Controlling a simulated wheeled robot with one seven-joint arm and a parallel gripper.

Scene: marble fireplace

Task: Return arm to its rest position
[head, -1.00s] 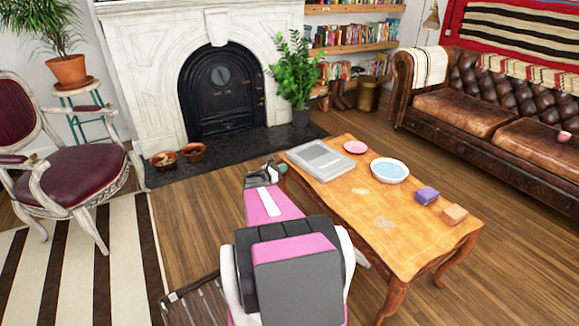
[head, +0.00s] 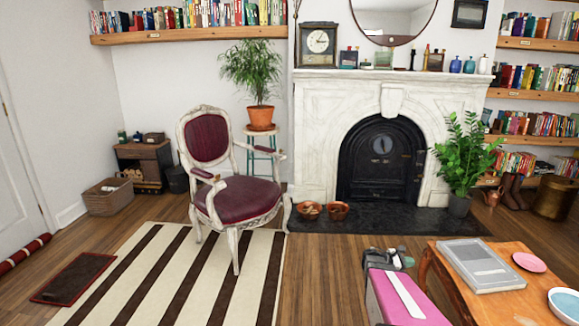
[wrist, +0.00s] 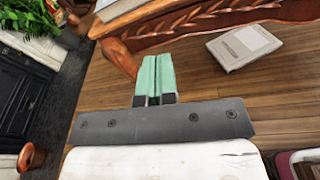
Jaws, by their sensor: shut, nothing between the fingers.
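My gripper (wrist: 155,78) is shut and empty in the wrist view, its two green fingers pressed together above the wood floor. In the head view my gripper (head: 398,259) shows at the end of my pink arm, just left of the wooden table. The table (head: 436,262) is cut off by the right and bottom edges. In the wrist view, the table's carved edge (wrist: 200,24) and leg lie just beyond the fingers.
A grey book (head: 480,265), a pink plate (head: 529,262) and a blue bowl (head: 566,303) are on the table. A red armchair (head: 240,200) stands left on a striped rug (head: 180,270). In the wrist view, a pale box-like thing (wrist: 243,46) lies on the floor.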

